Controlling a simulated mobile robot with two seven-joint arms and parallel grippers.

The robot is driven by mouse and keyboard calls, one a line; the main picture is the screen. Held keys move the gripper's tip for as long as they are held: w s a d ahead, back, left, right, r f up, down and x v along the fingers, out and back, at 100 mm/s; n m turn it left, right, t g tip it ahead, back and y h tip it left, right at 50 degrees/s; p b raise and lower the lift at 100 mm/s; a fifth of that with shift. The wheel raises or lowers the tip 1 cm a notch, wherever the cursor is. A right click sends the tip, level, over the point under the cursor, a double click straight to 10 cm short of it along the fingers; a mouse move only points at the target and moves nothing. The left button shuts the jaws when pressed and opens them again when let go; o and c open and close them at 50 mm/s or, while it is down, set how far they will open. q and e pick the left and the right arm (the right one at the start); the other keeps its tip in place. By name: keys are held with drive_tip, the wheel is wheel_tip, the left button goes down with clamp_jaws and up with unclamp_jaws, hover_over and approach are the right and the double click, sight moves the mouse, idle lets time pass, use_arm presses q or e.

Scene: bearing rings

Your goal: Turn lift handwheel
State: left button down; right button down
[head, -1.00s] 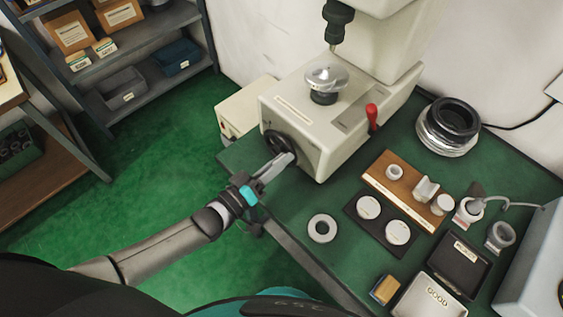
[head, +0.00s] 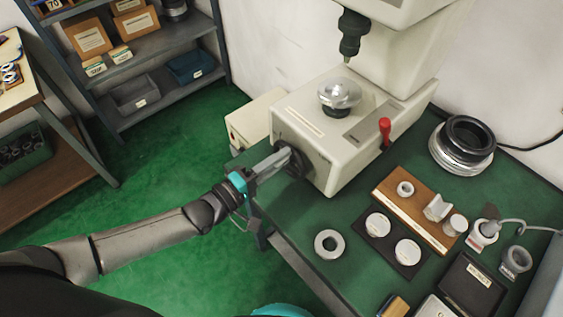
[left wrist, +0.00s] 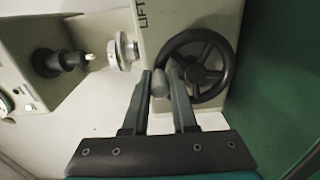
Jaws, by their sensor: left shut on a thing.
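The lift handwheel (head: 299,169) is a dark spoked wheel on the front face of the cream machine (head: 325,150). In the left wrist view the whole wheel (left wrist: 197,73) shows beside the word LIFT, with a grey knob (left wrist: 160,84) on its rim. My left gripper (head: 286,155) reaches the wheel and partly hides it in the head view. In the left wrist view its two fingers (left wrist: 160,82) stand on either side of the knob, shut on it. My right gripper is in neither view.
A round metal stage (head: 339,94) sits on the machine below a dark spindle (head: 352,35). A red-handled lever (head: 385,130) is on its right side. A loose ring (head: 329,244), black tray and wooden block lie on the green bench. Open floor lies left of the bench.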

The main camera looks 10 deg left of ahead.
use_arm(q)
drive_tip(key=shift+w+a+r, duration=0.1)
drive_tip(key=shift+w+a, duration=0.05)
idle(0.4)
drive_tip(key=c, duration=0.7)
unclamp_jaws()
drive_tip(key=v, duration=1.5)
